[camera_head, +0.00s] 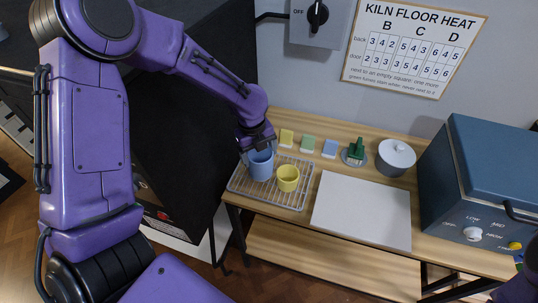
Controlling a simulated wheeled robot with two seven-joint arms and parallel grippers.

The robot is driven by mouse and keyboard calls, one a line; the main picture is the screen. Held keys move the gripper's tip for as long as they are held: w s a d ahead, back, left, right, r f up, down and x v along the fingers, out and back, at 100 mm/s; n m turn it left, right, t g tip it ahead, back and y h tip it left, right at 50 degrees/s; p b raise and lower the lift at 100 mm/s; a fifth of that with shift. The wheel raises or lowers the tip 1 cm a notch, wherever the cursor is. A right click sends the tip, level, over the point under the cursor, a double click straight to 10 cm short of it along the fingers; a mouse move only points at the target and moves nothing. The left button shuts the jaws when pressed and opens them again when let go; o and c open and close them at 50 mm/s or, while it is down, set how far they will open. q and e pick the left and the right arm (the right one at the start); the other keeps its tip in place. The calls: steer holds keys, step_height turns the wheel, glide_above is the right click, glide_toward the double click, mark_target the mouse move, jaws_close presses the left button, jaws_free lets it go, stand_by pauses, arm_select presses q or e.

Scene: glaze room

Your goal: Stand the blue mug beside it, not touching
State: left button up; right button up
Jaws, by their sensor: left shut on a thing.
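The blue mug (261,166) is upright over the left part of the wire rack (240,187). My left gripper (258,147) reaches down from above and is shut on the mug at its rim. I cannot tell whether the mug's base rests on the rack or is just above it. A yellow cup (288,179) stands upright on the rack, right of the blue mug and a little nearer. The two look very close, and I cannot tell for sure whether they touch. My right gripper is not in view.
A green object (356,150) on a round base and a lidded grey pot (396,155) stand right. A white board (362,210) lies clear beside the rack. A blue kiln-like box (480,180) stands far right.

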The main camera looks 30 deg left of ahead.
mark_target(259, 161)
arm_select(q)
steer(key=f+b, duration=0.4)
steer(key=shift+a+f, duration=0.2)
steer(key=shift+f, duration=0.05)
steer(key=shift+w+f, duration=0.15)
steer(key=shift+w, duration=0.25)
steer(key=shift+s, duration=0.2)
steer(key=o, duration=1.8)
steer(key=shift+s, duration=0.1)
steer(key=shift+o, duration=0.2)
